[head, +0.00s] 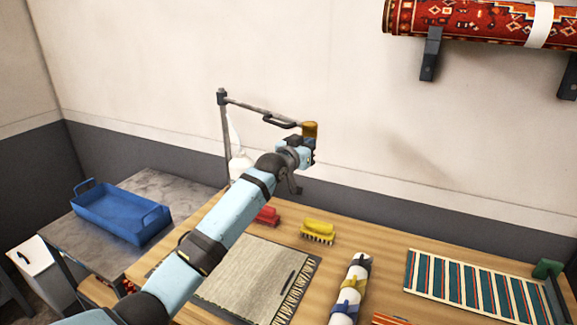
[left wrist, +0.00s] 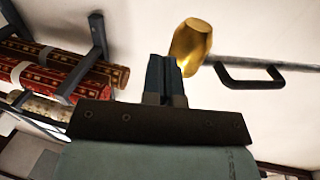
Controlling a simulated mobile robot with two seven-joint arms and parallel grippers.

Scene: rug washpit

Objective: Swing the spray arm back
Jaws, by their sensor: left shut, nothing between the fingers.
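The spray arm (head: 262,109) is a thin grey rod that reaches right from an upright post (head: 225,135) in front of the wall. A brass nozzle (head: 310,129) is at its free end, with a dark handle (head: 280,121) beside it. In the left wrist view the nozzle (left wrist: 190,46) is just right of my fingertips, and the handle (left wrist: 250,80) is farther right. My left gripper (head: 308,148) is shut and empty, just below the nozzle; its fingers (left wrist: 164,72) look close to it, but I cannot tell if they touch. My right gripper is not in view.
The wooden table (head: 385,260) holds a red brush (head: 266,216), a yellow brush (head: 318,230), a grey rug piece (head: 245,278), a white roll (head: 350,290) and a striped rug (head: 470,284). A blue tray (head: 120,212) stands left. A rolled rug (head: 470,18) hangs on wall brackets.

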